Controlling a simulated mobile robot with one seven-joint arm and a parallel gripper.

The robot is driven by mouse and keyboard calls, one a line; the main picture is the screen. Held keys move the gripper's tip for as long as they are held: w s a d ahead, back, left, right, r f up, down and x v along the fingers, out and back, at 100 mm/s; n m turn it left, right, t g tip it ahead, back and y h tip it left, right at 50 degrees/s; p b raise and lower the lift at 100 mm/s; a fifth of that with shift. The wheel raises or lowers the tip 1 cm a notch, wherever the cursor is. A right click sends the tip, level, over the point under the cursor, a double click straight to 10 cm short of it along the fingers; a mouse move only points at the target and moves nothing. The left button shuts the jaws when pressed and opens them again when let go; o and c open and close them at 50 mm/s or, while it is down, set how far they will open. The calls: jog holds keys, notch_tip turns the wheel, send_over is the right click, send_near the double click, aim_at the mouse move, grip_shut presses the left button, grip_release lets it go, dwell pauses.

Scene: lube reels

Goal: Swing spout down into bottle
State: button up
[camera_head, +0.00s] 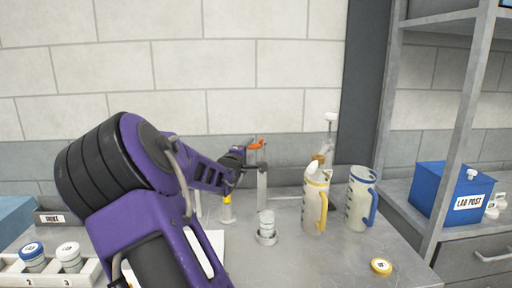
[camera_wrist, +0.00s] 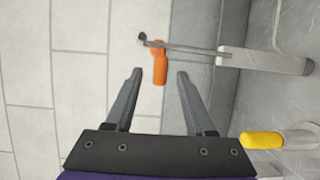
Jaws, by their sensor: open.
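An orange handle (camera_wrist: 158,66) sits on a thin metal arm at the top of an upright grey post (camera_wrist: 265,60). In the head view the orange piece (camera_head: 258,144) shows on the post (camera_head: 262,188); I take the thin arm to be the spout. A small pale bottle (camera_head: 267,222) stands upright in front of the post in a round base. My gripper (camera_wrist: 159,72) is open, with the orange handle seen between its fingertips; whether it touches the handle I cannot tell. In the head view my gripper (camera_head: 247,153) is small and partly hidden by my arm.
Two jugs, one with a yellow handle (camera_head: 316,205) and one with a blue handle (camera_head: 361,200), stand right of the bottle. A yellow-banded piece (camera_head: 227,200) stands left of the post. A blue box (camera_head: 450,190) is on the shelf.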

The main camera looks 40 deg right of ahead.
jog(key=x, duration=0.7)
jog(key=shift+s+a, duration=0.1)
jog(key=c, duration=0.8)
jog(key=shift+f, duration=0.15)
grip_shut()
